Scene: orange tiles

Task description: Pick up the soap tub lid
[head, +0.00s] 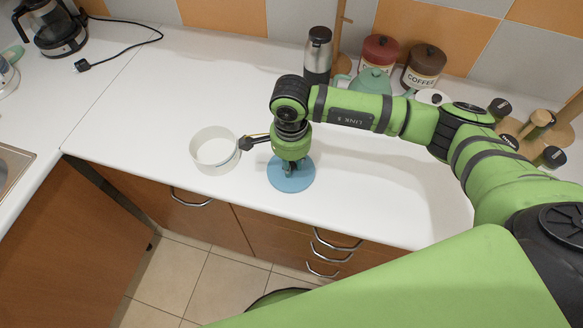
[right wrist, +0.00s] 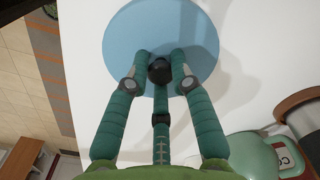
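The soap tub lid is a light blue disc (head: 291,180) with a small dark knob, at the front of the white counter. In the right wrist view the disc (right wrist: 125,42) and its black knob (right wrist: 160,71) show clearly. My right gripper (head: 289,168) points down over the lid's middle. In the right wrist view its three fingers (right wrist: 161,68) close in around the knob and appear to touch it. The lid looks level; I cannot tell whether it is clear of the counter. A round white open tub (head: 196,150) stands just left. My left gripper is out of view.
At the back stand a steel flask (head: 318,55), a teal teapot (head: 375,80), a red canister (head: 381,48) and a coffee canister (head: 424,66). A wooden spice rack (head: 540,122) is at the right. The counter's front edge is near the lid. The counter's back left is mostly clear.

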